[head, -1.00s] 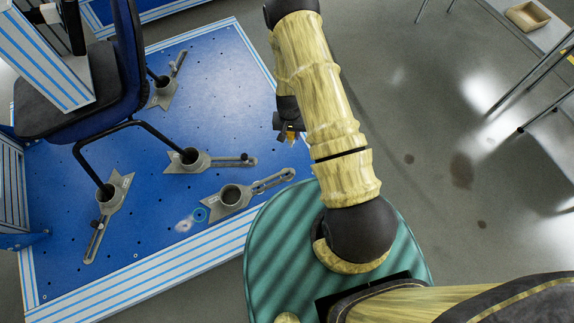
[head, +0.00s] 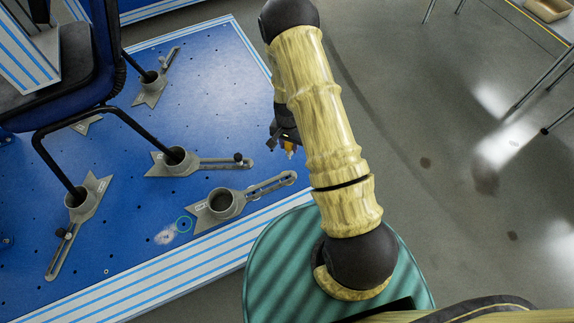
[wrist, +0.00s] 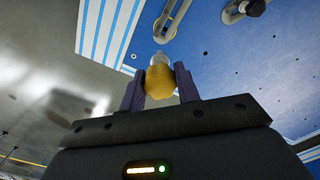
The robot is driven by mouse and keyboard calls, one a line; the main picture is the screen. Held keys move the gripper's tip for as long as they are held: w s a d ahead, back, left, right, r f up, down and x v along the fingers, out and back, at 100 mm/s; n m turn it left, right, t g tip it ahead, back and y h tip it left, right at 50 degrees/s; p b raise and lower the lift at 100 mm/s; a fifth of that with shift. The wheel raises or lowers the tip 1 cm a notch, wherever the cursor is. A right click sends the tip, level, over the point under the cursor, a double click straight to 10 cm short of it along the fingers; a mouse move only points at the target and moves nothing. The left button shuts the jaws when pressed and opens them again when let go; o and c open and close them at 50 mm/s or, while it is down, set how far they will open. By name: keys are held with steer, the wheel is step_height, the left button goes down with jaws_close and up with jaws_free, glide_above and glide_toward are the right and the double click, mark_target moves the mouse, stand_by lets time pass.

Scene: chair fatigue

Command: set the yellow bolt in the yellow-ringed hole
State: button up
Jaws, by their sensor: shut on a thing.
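My gripper (head: 287,143) hangs over the right edge of the blue platform (head: 212,110), above it. It is shut on the yellow bolt (head: 289,146). In the wrist view, the bolt (wrist: 160,80) sits between the two dark fingers, its yellow part nearest and a pale tip beyond. The bolt is well apart from this hole.
An empty clamp with a round cup and slotted arm (head: 222,203) is nearest. Other clamps (head: 175,162) hold the legs of a chair (head: 62,120) at left. A pale smudge (head: 165,237) lies beside the ring. Grey floor is clear at right.

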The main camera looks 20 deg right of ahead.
step_height(320, 180, down, 10)
steer(key=m+b, duration=0.2)
steer(key=b, duration=0.9)
steer(key=shift+w+a+r+b, duration=0.15)
steer(key=shift+w+a+b, duration=0.15)
steer(key=shift+w, duration=0.1)
steer(key=shift+r+p, duration=0.15)
steer(key=shift+p, duration=0.3)
steer(key=shift+f+b, duration=1.55)
steer(key=shift+f, duration=1.45)
steer(key=shift+p, duration=0.95)
steer(key=shift+f+b, duration=1.3)
steer(key=shift+f, duration=1.25)
steer(key=o, duration=1)
